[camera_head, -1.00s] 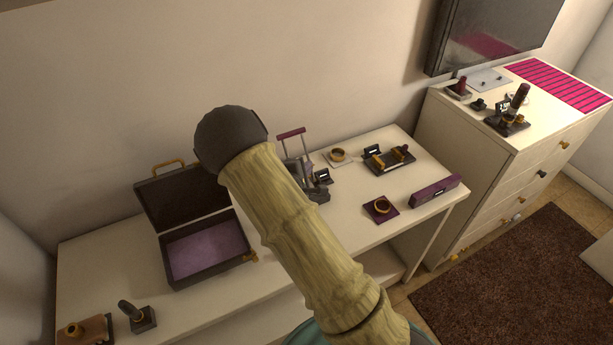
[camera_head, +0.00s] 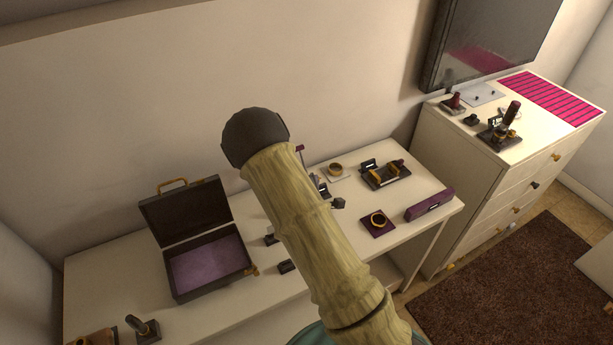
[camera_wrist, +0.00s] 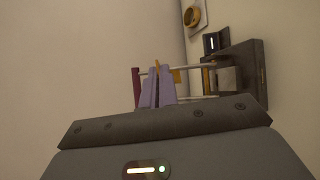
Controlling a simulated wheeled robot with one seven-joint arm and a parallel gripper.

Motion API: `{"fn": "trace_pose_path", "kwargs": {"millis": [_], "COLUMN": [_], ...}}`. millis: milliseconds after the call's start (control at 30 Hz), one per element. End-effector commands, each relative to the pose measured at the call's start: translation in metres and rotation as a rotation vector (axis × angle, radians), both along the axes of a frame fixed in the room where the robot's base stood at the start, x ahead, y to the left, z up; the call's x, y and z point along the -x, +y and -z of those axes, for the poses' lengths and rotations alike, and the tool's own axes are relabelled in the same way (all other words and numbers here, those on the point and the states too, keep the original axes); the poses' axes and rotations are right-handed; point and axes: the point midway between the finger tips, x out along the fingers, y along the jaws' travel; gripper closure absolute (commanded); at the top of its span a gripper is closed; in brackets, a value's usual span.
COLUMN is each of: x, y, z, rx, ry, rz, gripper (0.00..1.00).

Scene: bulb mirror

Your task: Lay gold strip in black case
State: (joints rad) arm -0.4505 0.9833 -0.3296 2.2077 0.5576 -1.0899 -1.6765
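The black case (camera_head: 207,284) stands open on the left part of the white table, with its lid (camera_head: 185,212) raised against the wall side. Its purple-lined floor looks empty. In the head view my arm hides most of my gripper. In the wrist view my gripper (camera_wrist: 157,75) shows two pale purple fingers close together with a narrow gap. A small gold patch (camera_wrist: 178,76) shows beside the right finger. I cannot tell whether it is the gold strip or whether anything is pinched.
A dark tray with gold parts (camera_head: 386,177), a ring on a white pad (camera_head: 335,170), a ring on a purple pad (camera_head: 378,222) and a purple bar (camera_head: 430,204) occupy the table's right. A dark stamp-like object (camera_head: 143,329) stands before the case. A dresser (camera_head: 484,165) adjoins.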

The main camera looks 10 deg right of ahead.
Motion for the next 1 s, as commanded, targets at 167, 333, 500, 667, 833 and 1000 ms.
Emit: {"fn": "trace_pose_path", "kwargs": {"millis": [167,333,500,667,833,1000], "x": [0.022,0.048,0.066,0.068,0.068,0.067], "y": [-0.005,0.002,0.009,0.011,0.011,0.011], "z": [-0.019,-0.024,-0.024,-0.022,-0.022,-0.022], "rx": [0.001,0.001,0.0,0.0,0.0,0.001], "ry": [0.009,0.009,0.004,0.0,-0.001,-0.001], "rz": [-0.164,-0.314,-0.392,-0.405,-0.404,-0.403], "gripper": [1.0,1.0,1.0,1.0,1.0,1.0]}}
